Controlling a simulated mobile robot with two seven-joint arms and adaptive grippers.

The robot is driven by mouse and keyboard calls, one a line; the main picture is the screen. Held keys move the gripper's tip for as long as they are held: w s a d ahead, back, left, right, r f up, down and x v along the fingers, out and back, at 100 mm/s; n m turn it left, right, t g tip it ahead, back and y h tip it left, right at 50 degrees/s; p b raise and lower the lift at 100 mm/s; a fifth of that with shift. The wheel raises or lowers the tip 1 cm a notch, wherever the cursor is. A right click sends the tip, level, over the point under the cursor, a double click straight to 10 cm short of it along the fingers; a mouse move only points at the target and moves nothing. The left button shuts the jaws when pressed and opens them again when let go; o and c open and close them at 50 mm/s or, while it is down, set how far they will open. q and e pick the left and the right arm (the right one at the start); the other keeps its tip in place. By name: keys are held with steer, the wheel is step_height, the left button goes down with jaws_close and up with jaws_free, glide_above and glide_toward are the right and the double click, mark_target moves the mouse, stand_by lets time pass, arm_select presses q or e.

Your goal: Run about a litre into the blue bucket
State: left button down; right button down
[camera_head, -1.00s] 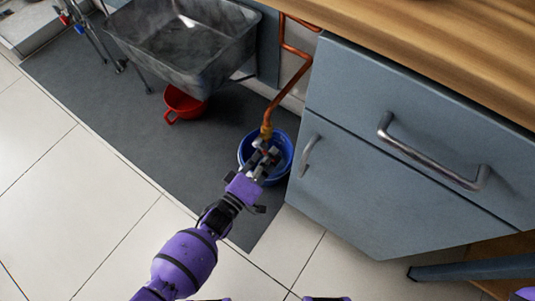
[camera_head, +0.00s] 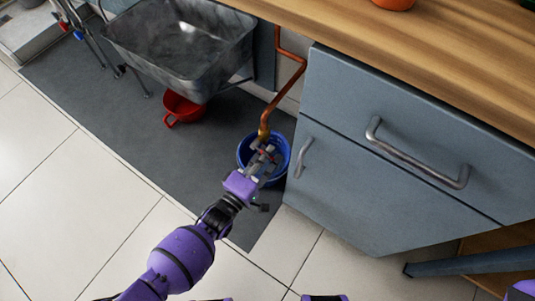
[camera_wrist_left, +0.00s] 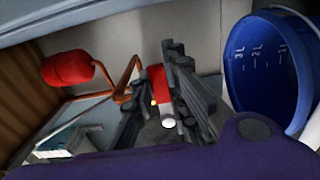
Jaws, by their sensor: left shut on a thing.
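The blue bucket (camera_head: 243,157) stands on the grey mat below the end of a copper pipe, beside the cabinet. The bucket also fills the right side of the left wrist view (camera_wrist_left: 262,85), with 1L, 2L and 3L marks inside. The pipe ends in a brass-coloured tap (camera_head: 263,132). My left gripper (camera_head: 264,155) is at the tap, over the bucket. It is shut on a red part (camera_wrist_left: 158,84), seemingly the tap handle, largely hidden by the fingers. I cannot make out a water stream or level. My right gripper is not in view.
A red bucket (camera_head: 183,106) stands on the mat (camera_head: 90,100) below a metal sink (camera_head: 185,45). The cabinet (camera_head: 400,120) with bar handles is close on the right. A red vessel on copper pipes (camera_wrist_left: 66,68) shows in the left wrist view. The tiled floor at left is clear.

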arm_select(q)
steer(key=c, duration=1.7)
jaws_free()
steer(key=shift+s, duration=0.1)
steer(key=v, duration=1.2)
